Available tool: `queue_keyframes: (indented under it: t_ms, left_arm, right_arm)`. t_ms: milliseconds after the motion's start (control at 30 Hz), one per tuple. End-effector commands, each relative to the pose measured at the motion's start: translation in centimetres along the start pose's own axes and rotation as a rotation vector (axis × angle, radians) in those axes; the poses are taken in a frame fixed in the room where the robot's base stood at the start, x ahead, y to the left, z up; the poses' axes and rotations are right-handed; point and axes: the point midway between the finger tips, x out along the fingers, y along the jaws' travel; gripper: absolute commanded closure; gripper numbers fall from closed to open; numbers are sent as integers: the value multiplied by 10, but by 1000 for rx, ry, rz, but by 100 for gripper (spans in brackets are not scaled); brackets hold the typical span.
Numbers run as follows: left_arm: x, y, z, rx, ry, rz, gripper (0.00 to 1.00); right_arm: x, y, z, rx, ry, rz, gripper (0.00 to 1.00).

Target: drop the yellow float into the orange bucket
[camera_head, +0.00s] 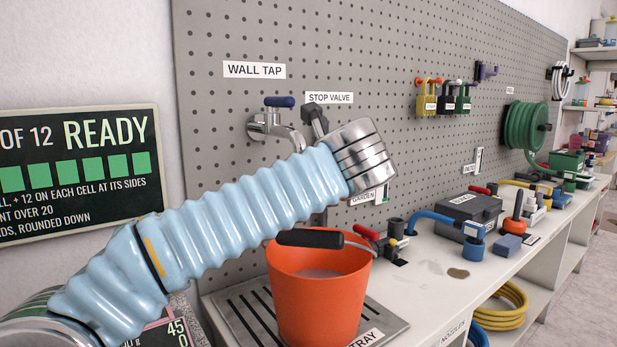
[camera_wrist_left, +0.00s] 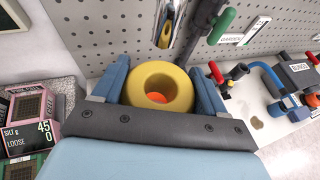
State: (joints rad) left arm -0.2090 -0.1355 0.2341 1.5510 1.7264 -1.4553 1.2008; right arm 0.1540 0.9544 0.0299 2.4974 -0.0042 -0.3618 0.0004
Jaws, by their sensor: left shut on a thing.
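The yellow float (camera_wrist_left: 184,96) is a thick ring with a hole in it. It sits between the two blue fingers of my left gripper (camera_wrist_left: 159,70), which is shut on it. An orange patch shows through the float's hole in the left wrist view. The orange bucket (camera_head: 315,305) stands upright on the tray, with a grey content inside and a black handle grip across its top. My left arm crosses the head view from the lower left, above and behind the bucket's rim line. The gripper and the float are hidden there. My right gripper is in neither view.
The slatted drip tray (camera_head: 250,318) lies under the bucket on the white bench (camera_head: 425,262). A wall tap (camera_head: 277,122) and stop valve (camera_head: 314,118) project from the pegboard behind. Valves, a grey box (camera_head: 468,212) and hose fittings stand to the right.

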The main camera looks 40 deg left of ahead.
Motion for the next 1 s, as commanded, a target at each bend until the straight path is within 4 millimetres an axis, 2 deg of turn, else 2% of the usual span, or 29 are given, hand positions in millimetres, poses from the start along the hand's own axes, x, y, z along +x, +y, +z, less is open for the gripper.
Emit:
queue_keyframes:
  t_ms: [33,100,400,433,600,867,1000]
  left_arm:
    - [4,0,-11,0,0,0,57]
    - [6,0,-15,0,0,0,57]
    - [6,0,-16,1,0,0,57]
    - [6,0,-16,1,0,0,25]
    - [6,0,-16,1,0,0,0]
    - [4,0,-16,1,0,-1,0]
    - [-12,-1,-16,0,-1,-5,0]
  right_arm:
    - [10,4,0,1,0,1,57]
    - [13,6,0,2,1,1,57]
    - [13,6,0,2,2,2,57]
    - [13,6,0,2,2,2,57]
    - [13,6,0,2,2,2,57]
    - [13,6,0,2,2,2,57]
    - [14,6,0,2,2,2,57]
